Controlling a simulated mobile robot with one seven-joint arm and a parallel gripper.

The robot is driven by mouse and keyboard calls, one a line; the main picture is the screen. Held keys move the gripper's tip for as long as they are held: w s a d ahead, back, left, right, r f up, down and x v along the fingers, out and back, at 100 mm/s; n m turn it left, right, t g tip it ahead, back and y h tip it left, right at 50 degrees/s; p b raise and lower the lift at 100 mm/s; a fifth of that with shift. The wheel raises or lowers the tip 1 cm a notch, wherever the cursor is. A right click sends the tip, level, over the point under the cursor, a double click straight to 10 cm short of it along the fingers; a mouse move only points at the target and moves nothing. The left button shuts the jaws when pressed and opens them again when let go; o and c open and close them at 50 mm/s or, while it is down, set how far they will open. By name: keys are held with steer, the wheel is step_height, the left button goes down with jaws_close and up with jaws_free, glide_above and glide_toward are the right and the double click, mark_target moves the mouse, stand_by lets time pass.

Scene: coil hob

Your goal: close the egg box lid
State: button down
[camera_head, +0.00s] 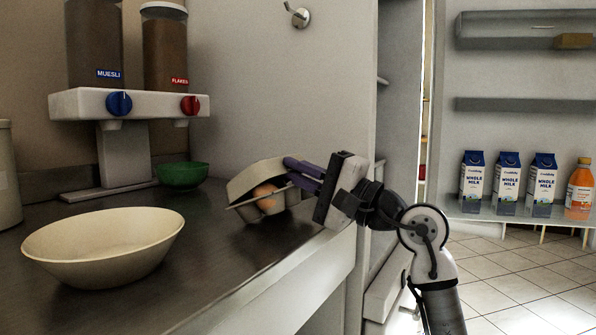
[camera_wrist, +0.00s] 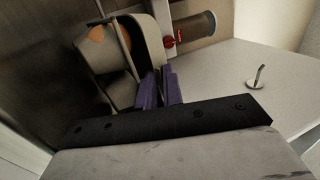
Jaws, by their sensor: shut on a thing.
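The grey egg box (camera_head: 284,207) stands on the dark counter near its right-hand edge, its lid (camera_head: 250,179) partly open and tilted. A brown egg (camera_head: 265,190) shows in the gap between lid and tray; it also shows in the wrist view (camera_wrist: 97,34). My gripper (camera_head: 289,170) reaches in from the right, its purple fingers shut on the egg box at its right end. In the wrist view the fingers (camera_wrist: 158,80) meet the egg box (camera_wrist: 104,55) at its lower right. The fingers hide the exact spot gripped.
A cream bowl (camera_head: 105,252) stands at the front left and a green bowl (camera_head: 182,176) behind the egg box. A cereal dispenser (camera_head: 75,104) stands at the back. A wall panel with a hook (camera_head: 299,17) rises behind. Milk cartons (camera_head: 508,184) stand on a shelf at right.

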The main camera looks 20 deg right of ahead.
steer(key=shift+w+a+f, duration=0.15)
steer(key=shift+w+f, duration=0.05)
steer(key=shift+f, duration=0.2)
steer(key=c, duration=1.7)
jaws_free()
steer(key=shift+w+f, duration=0.1)
steer(key=shift+w, duration=0.05)
steer(key=shift+o, duration=0.3)
steer(key=shift+s+d, duration=0.35)
steer(key=shift+s, duration=0.15)
steer(key=p+v, duration=0.1)
steer(key=v, duration=1.1)
steer(key=shift+s+d, duration=0.15)
steer(key=shift+s, duration=0.2)
